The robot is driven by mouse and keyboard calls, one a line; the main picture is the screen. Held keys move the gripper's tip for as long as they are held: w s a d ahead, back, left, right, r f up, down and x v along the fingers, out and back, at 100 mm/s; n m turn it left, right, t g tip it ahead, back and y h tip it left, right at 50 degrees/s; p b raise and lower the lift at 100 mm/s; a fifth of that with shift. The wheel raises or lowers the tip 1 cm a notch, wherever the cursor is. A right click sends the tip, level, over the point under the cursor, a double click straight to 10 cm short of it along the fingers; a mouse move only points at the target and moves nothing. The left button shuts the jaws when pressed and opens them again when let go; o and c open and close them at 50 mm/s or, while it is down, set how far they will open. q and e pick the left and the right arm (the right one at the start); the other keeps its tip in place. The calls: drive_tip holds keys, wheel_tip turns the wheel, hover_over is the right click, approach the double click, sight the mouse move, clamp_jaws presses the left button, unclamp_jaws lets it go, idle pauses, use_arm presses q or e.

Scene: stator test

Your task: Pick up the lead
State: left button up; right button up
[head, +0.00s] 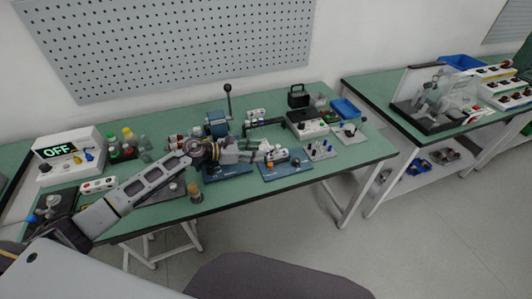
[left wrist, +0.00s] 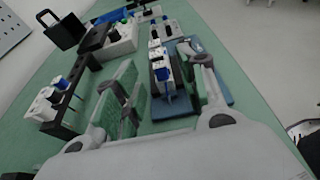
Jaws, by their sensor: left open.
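My left gripper (head: 262,153) reaches over the green bench from the left, and its jaws are open. In the left wrist view its two fingers (left wrist: 163,80) stand apart, with a white terminal block with blue parts (left wrist: 158,66) on a blue base plate (left wrist: 176,107) showing between and beyond them. I see no contact. I cannot tell for certain which piece is the lead. My right gripper is not in view.
A white instrument box (head: 307,122), a black handled case (head: 298,96) and a blue bin (head: 345,108) stand at the back right. A small board with pegs (head: 320,150) lies right of the blue plate. An OFF display box (head: 70,153) and bottles (head: 128,146) are at the left.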

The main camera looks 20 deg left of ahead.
use_arm(q)
drive_tip(key=shift+x, duration=1)
drive_tip(key=shift+w+d+f, duration=0.1)
drive_tip(key=shift+d, duration=0.05)
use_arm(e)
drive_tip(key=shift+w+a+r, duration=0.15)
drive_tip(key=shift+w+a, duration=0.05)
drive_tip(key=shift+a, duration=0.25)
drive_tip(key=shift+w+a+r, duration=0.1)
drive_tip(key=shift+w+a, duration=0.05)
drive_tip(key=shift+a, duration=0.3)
